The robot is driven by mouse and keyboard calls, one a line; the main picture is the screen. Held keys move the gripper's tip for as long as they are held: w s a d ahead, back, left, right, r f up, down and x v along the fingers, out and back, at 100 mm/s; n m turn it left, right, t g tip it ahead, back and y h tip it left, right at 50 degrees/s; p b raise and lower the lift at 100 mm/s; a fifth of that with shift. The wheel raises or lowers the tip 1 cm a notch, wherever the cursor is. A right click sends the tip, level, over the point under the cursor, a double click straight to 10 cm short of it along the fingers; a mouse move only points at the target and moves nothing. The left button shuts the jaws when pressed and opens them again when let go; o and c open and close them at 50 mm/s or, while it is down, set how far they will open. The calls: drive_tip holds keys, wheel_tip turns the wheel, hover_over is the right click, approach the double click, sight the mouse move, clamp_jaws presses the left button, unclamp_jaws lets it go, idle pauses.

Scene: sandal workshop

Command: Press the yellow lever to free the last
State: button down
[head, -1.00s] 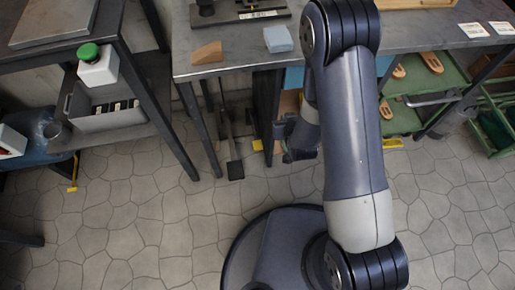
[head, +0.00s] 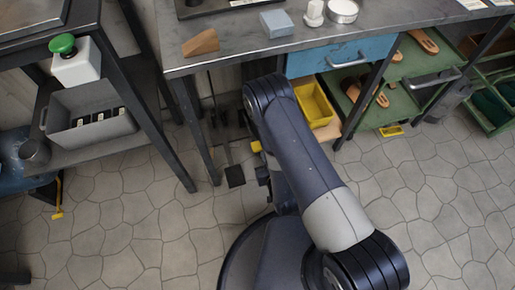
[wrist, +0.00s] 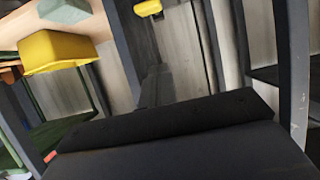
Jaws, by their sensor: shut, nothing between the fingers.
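A small yellow piece (head: 256,146), which looks like the lever, sits low under the workbench, just left of my forearm. In the wrist view a yellow piece (wrist: 148,8) at the top edge, at the end of a narrow grey bar, appears to be the same one. My gripper (wrist: 165,108) shows as a dark shape across the bottom of the wrist view, shut and empty. It is apart from the yellow piece in that picture. In the head view my arm hides most of it. Wooden foot-shaped pieces (head: 424,41) lie on the green shelves; I cannot tell which last is meant.
A black pedal (head: 235,176) stands on the floor under the bench. A yellow bin (head: 315,103) sits on a low shelf, also in the wrist view (wrist: 55,52). Bench legs (head: 195,130) stand close by. A grey bin (head: 92,118) is at left. The front floor is clear.

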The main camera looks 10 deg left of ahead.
idle(0.3)
drive_tip(key=b, duration=0.3)
hover_over(258, 150)
drive_tip(key=f, duration=0.4)
drive_tip(key=shift+w+a, duration=0.2)
drive_tip(key=shift+w, duration=0.2)
drive_tip(key=f, duration=0.1)
drive_tip(key=b, duration=0.1)
drive_tip(key=f, duration=0.1)
drive_tip(key=shift+s+d+f, duration=0.15)
drive_tip(key=shift+s+f, duration=0.1)
drive_tip(key=shift+f, duration=0.1)
drive_tip(key=shift+s+f+b, duration=0.1)
drive_tip(key=shift+f+b, duration=0.3)
drive_tip(key=shift+f, duration=0.1)
